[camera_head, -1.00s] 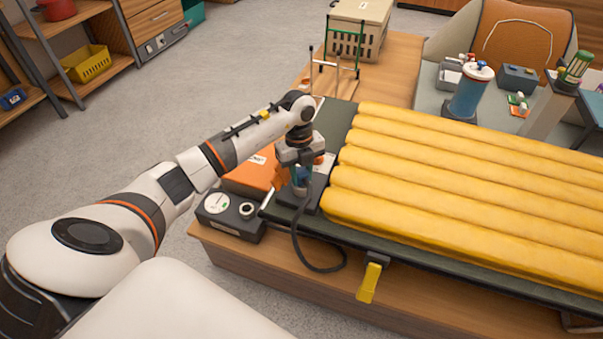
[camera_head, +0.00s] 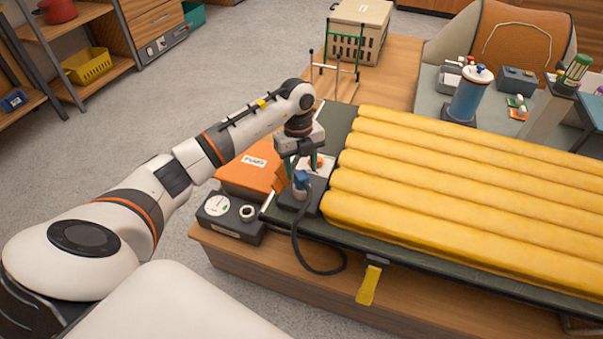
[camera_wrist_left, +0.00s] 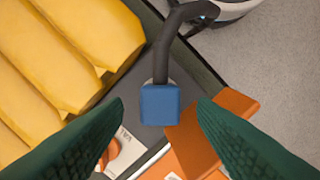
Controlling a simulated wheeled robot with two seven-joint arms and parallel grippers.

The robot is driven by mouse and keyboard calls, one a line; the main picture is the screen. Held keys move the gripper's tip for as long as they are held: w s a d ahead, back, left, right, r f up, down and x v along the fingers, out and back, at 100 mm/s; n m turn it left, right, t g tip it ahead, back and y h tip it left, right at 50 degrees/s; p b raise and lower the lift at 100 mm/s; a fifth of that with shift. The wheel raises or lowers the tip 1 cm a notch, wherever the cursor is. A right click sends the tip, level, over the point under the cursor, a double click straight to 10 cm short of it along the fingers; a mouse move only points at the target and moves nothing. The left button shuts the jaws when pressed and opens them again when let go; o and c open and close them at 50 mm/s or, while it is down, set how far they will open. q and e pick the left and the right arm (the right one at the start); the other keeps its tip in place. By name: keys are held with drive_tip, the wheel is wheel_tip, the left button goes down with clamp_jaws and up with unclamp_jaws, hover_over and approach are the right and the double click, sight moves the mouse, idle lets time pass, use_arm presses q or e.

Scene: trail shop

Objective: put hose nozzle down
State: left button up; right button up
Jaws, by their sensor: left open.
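The hose nozzle (camera_head: 301,181) is blue with a black hose. It stands on a dark grey block at the near left corner of the yellow mattress. In the left wrist view the blue nozzle (camera_wrist_left: 160,104) lies between and beyond the two green fingers, touching neither. My left gripper (camera_head: 300,164) is open and empty, above and slightly behind the nozzle. The same gripper (camera_wrist_left: 160,119) shows spread fingers in the wrist view. My right gripper is not in view.
An orange case (camera_head: 250,172) and a dark gauge box (camera_head: 230,217) stand left of the nozzle. The ribbed yellow mattress (camera_head: 460,200) fills the right. The black hose (camera_head: 297,243) loops over the table's front edge, near a yellow clamp (camera_head: 369,286).

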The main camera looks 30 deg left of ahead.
use_arm(q)
wheel_tip(320, 180, up, 8)
drive_tip(key=p, duration=0.1)
drive_tip(key=shift+w+a+r, duration=0.2)
drive_tip(key=shift+w+a, duration=0.05)
drive_tip(key=shift+a, duration=0.15)
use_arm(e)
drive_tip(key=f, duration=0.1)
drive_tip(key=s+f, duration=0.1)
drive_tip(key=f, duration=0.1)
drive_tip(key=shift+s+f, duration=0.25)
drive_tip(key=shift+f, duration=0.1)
